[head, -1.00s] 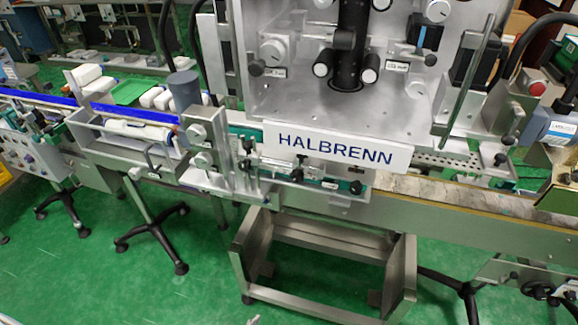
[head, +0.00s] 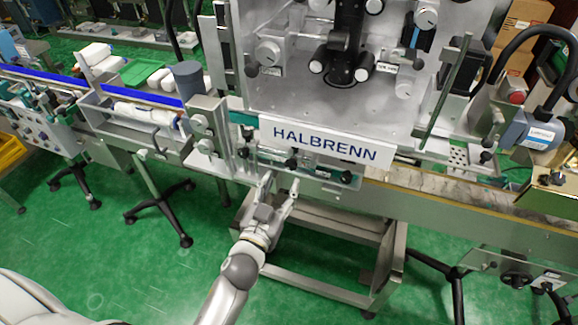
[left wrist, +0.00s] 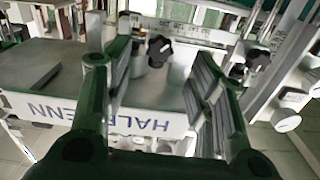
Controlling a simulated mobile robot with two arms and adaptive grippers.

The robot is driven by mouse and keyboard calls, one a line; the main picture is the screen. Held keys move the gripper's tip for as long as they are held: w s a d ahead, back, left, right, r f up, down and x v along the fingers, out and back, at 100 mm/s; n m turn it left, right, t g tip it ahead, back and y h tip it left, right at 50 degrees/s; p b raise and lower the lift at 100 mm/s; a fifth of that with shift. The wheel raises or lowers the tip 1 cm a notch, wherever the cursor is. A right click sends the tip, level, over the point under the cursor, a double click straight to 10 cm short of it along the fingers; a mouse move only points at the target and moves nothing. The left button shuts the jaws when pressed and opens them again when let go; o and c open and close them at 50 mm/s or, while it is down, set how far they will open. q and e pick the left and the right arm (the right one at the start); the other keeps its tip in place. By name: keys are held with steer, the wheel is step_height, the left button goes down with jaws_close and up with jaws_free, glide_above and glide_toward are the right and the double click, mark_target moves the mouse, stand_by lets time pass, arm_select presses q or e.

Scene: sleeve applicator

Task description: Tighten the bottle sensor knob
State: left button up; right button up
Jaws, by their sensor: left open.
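A black star-shaped knob (head: 292,163) sits on the front rail under the HALBRENN sign; I take it for the bottle sensor knob, but its label is not readable. In the left wrist view the star knob (left wrist: 159,48) shows beyond and between my two fingers. My left gripper (head: 281,180) is open and empty, its fingertips just below and in front of that knob; no contact is visible. The fingers also show large in the left wrist view (left wrist: 162,58). My right gripper is out of view.
A second black knob (head: 243,152) is to the left on the rail; a similar one (left wrist: 258,58) shows in the wrist view. Another dark knob (head: 347,177) is to the right. The HALBRENN sign (head: 325,141) hangs close above. A metal stand (head: 335,225) is below.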

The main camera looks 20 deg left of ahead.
mark_target(290, 167)
arm_select(q)
steer(key=shift+w+d+p, duration=0.1)
steer(key=shift+w+p, duration=0.35)
steer(key=shift+w, duration=2.75)
steer(key=c, duration=1)
